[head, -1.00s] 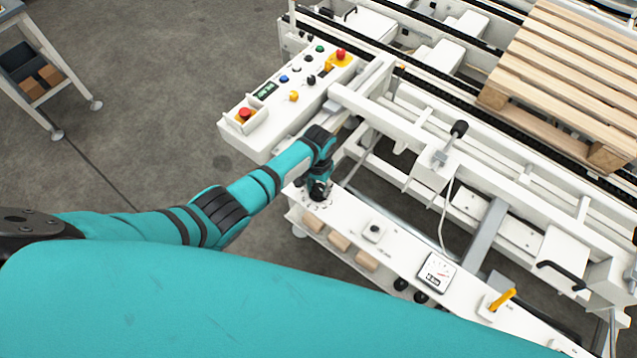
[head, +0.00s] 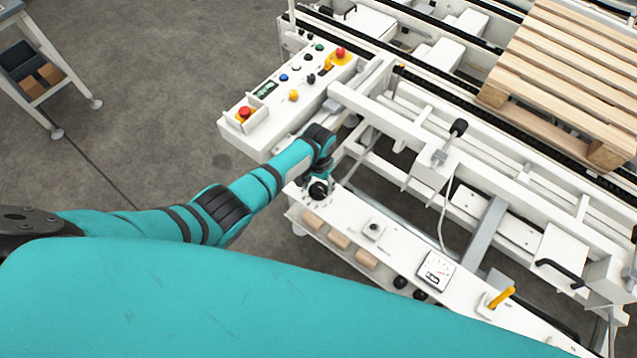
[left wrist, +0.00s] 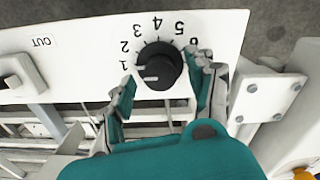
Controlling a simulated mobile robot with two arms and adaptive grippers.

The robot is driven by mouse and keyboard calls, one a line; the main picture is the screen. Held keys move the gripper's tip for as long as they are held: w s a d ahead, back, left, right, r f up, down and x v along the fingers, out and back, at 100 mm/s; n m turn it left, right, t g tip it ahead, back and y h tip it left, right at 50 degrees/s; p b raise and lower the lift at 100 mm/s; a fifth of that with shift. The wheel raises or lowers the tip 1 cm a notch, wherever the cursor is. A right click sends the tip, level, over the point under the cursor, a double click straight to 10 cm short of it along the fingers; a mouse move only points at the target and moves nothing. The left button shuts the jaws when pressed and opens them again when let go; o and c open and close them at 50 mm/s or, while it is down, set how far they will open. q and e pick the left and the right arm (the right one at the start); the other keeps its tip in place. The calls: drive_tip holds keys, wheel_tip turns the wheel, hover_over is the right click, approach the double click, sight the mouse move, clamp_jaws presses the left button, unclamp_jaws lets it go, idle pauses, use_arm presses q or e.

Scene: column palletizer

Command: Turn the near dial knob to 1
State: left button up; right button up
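The near dial knob (left wrist: 160,66) is round and black, on a white panel with a printed scale from 1 to 6. Its white mark points left, close to the tick by the 1, a little below it in the left wrist view. My left gripper (left wrist: 163,74) has one finger on each side of the knob, with visible gaps, so it is open. In the head view the knob (head: 318,191) shows just under my left gripper (head: 319,178), at the panel's upper left end. My right gripper is not in view.
A button box (head: 275,112) with a red stop button stands beyond my left arm. A wooden pallet (head: 570,70) lies on the conveyor.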

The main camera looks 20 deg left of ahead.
sight(318, 186)
use_arm(q)
wheel_tip(318, 186, up, 12)
idle(0.6)
idle(0.4)
